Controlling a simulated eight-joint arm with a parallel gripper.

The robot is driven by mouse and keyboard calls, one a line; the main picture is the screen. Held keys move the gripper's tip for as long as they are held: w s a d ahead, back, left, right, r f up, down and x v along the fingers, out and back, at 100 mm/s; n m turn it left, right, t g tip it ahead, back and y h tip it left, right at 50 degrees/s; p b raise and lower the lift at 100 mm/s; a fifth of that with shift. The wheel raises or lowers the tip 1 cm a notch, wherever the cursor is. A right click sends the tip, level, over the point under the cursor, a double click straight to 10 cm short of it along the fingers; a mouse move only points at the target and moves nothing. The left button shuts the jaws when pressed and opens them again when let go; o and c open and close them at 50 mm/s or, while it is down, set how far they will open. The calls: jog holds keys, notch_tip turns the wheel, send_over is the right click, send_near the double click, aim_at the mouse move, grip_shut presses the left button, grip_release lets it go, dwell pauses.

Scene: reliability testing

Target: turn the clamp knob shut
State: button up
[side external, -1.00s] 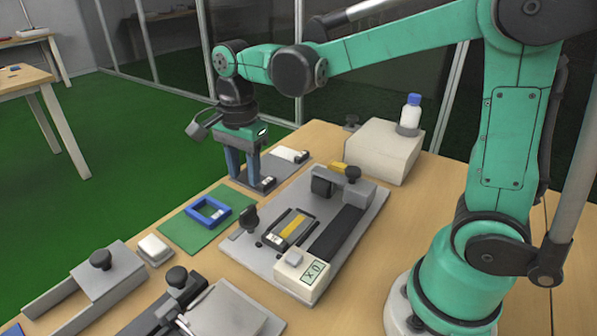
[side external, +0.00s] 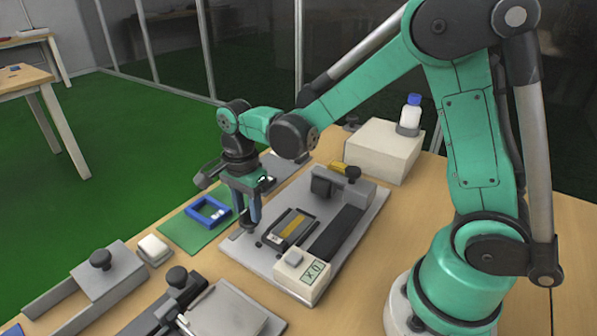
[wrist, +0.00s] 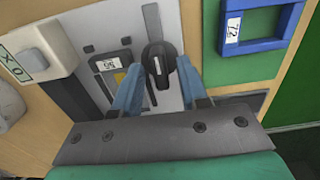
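The black clamp knob (wrist: 161,62) stands upright at one end of the grey fixture plate (side external: 358,245). A short pale mark shows on its lever. My gripper (side external: 247,224) is lowered over this end of the plate and mostly hides the knob in the side view. In the wrist view, the two blue fingers of my gripper (wrist: 158,70) stand on either side of the knob, with small gaps showing. The gripper is open. Whether either finger touches the knob lower down cannot be told. A dark part with a yellow strip (side external: 292,228) lies in the plate beside the knob.
A white box with an X0 display (side external: 302,272) sits at the plate's near edge. A blue frame (side external: 208,211) lies on a green mat (side external: 190,234) left of the gripper. A white bottle (side external: 410,115) stands on a pale block (side external: 380,152) at the back.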

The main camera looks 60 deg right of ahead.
grip_shut()
jog(key=n, duration=1.3)
jog(key=shift+n, duration=0.3)
jog(key=n, duration=0.4)
grip_release()
